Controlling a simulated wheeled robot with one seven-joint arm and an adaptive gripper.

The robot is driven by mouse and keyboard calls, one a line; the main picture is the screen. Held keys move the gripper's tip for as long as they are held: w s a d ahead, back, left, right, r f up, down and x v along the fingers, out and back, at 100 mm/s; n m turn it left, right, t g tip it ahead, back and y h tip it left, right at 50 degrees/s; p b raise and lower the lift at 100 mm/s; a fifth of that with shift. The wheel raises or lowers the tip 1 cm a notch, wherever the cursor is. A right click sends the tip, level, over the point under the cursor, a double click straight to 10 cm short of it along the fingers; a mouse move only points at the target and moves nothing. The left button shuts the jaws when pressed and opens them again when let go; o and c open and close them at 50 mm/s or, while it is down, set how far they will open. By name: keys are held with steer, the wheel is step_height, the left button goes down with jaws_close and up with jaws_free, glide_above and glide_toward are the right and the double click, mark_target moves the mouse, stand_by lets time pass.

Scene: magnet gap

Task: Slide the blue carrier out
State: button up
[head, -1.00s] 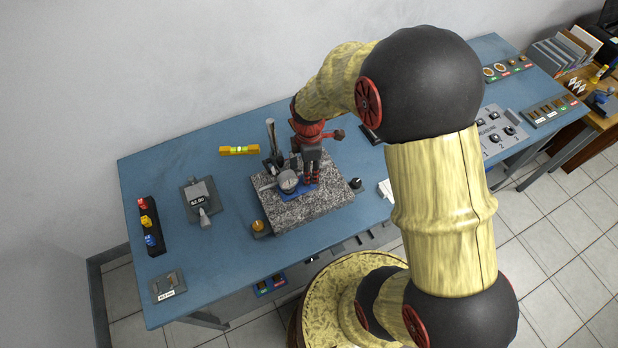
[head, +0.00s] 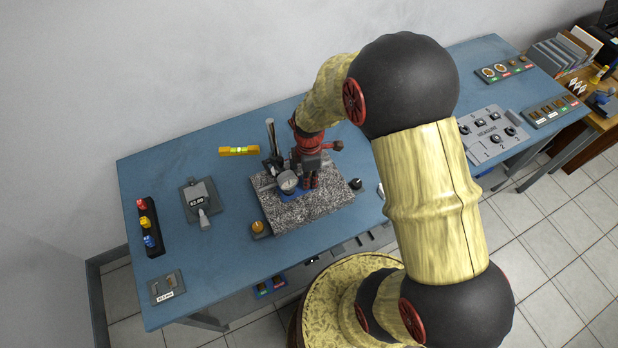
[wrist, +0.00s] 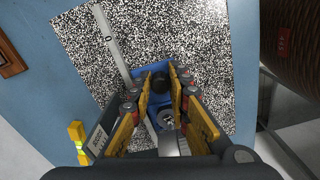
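The blue carrier (head: 291,197) lies on the speckled granite plate (head: 320,207), partly hidden by the dial gauge (head: 288,182) and my gripper (head: 310,186). In the wrist view, blue carrier surface (wrist: 143,72) shows beside and beyond the fingertips. A dark round knob (wrist: 158,82) stands on it, between the two yellow-padded fingers of my gripper (wrist: 160,75). The fingers look apart, with narrow gaps beside the knob; contact is not clear. The lower part of the carrier is hidden by the gauge and fingers.
A gauge post (head: 270,137) stands at the plate's back left.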

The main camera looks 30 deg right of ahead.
mark_target(335, 174)
jaws_close()
stand_by(0.4)
steer(key=d, duration=0.9)
steer(key=shift+d, duration=0.15)
steer(key=shift+o, duration=0.2)
jaws_free()
steer(key=shift+o, duration=1.2)
steer(key=shift+d, duration=0.2)
steer(key=shift+o, duration=1.1)
steer(key=shift+a, duration=0.1)
